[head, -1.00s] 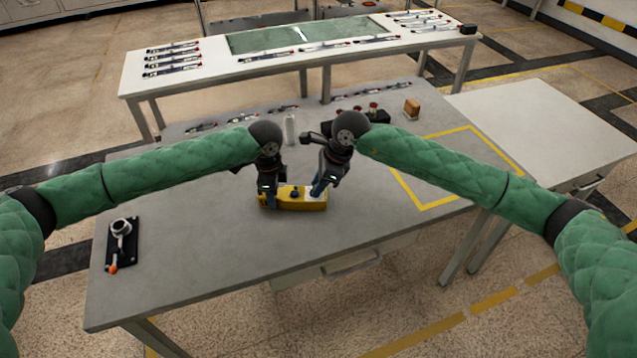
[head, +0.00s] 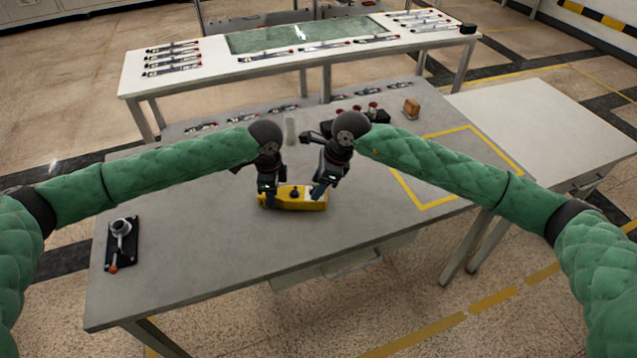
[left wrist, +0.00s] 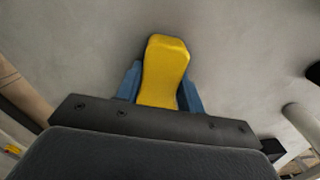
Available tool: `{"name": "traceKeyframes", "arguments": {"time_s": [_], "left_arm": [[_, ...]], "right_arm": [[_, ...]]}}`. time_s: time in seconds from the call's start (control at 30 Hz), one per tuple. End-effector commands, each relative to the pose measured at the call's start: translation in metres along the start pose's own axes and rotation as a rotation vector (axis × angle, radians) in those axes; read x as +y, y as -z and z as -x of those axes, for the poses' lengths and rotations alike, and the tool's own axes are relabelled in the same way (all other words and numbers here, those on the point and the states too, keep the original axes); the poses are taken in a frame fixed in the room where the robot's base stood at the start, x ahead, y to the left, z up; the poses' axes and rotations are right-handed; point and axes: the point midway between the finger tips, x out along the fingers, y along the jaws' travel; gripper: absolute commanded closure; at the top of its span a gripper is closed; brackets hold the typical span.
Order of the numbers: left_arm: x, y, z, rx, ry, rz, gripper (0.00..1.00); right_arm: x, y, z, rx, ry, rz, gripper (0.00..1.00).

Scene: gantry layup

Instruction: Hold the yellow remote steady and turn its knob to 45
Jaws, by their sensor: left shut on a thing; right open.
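The yellow remote (head: 306,203) lies on the grey table, in front of both grippers. Its small dark knob (head: 295,193) shows on its top, near the middle. My left gripper (head: 268,201) is shut on the remote's left end. In the left wrist view the yellow end of the remote (left wrist: 164,72) sits between the blue fingertips (left wrist: 162,85). My right gripper (head: 318,192) is open, with its fingertips at the right end of the remote. I cannot tell whether they touch it. The knob's setting is too small to read.
A black fixture with a lever (head: 121,243) stands at the table's left. A yellow-taped square (head: 440,203) is at the right. A brown block (head: 411,108), a black holder with red-topped parts (head: 374,114) and a pale bottle (head: 291,130) stand behind. The table front is clear.

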Motion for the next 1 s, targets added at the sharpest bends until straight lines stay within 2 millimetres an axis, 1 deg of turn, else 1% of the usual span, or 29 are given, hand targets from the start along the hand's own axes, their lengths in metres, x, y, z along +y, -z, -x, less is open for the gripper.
{"name": "traceKeyframes", "arguments": {"time_s": [0.17,0.27,0.5,0.7,0.83,1.0], "left_arm": [[0.000,0.000,0.001,0.000,0.001,0.000,0.94],[0.000,0.000,0.000,0.000,0.001,0.001,0.94],[0.000,0.000,0.000,0.000,0.001,0.001,0.94],[0.000,0.000,0.000,0.000,0.001,0.001,0.94],[0.000,0.000,0.000,0.000,0.001,0.001,0.94],[0.000,0.000,0.000,0.000,0.001,0.001,0.94]], "right_arm": [[-0.001,0.000,0.013,-0.001,0.002,0.000,0.52],[-0.001,0.000,0.029,-0.001,0.003,0.001,0.52],[-0.001,0.000,0.076,0.000,0.003,0.001,0.52],[-0.001,0.000,0.105,0.000,0.002,0.000,0.52],[-0.001,0.000,0.115,0.000,0.000,0.000,0.52],[-0.001,0.000,0.119,0.000,0.000,0.000,0.52]]}}
